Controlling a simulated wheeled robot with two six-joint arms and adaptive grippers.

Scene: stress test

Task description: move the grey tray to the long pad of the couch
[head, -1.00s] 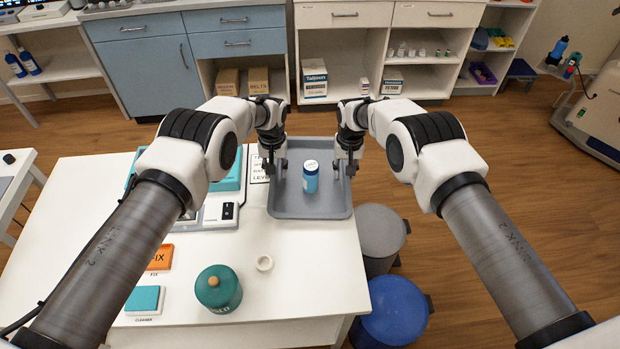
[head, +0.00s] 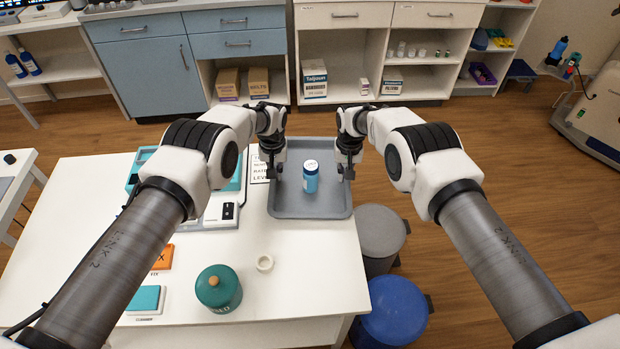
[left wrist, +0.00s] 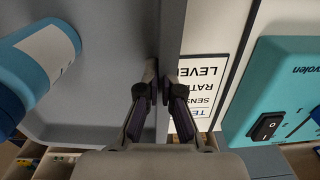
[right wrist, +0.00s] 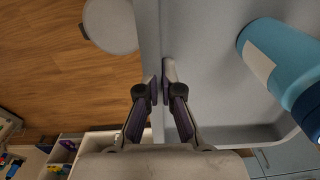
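I cannot make out the couch's long pad.
Cabinets (head: 150,65) line the back.

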